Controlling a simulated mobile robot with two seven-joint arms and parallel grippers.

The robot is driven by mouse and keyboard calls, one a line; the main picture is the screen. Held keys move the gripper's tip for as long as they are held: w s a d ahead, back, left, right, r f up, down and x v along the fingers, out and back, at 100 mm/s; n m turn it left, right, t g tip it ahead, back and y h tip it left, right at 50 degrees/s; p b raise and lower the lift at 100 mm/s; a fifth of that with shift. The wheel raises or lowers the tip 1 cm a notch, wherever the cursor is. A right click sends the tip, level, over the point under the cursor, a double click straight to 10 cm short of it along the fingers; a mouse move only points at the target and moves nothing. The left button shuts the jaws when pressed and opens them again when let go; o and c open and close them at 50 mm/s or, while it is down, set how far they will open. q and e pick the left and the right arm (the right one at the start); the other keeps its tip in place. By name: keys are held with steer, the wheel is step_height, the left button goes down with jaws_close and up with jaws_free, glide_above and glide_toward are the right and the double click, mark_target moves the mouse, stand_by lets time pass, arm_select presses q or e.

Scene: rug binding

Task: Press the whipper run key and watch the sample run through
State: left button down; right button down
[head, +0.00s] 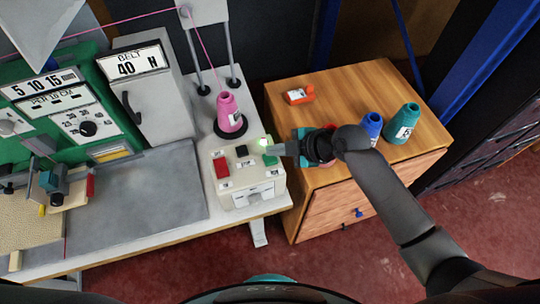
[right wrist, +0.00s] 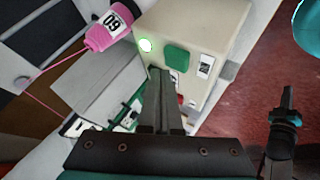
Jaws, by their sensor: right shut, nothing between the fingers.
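The cream control box (head: 232,168) stands at the right end of the machine table. It carries a red key (head: 221,168), a black key (head: 241,151), a green key (head: 270,158) and a glowing green lamp (head: 263,142). My right gripper (head: 277,149) is shut and empty, its tips at the green key's edge. In the right wrist view the tips (right wrist: 157,76) appear just beside the green key (right wrist: 177,57); contact cannot be told. The beige sample (head: 28,228) lies at the left by the sewing head (head: 56,182). My left gripper is not in view.
A pink thread cone (head: 229,113) stands behind the box, its thread running up. A wooden cabinet (head: 340,92) at the right holds an orange labelled item (head: 298,95), a blue cone (head: 371,126) and a teal cone (head: 402,124). The grey table plate (head: 150,195) is clear.

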steer(key=shift+f, duration=0.1)
steer(key=shift+f+b, duration=0.3)
steer(key=shift+b, duration=0.05)
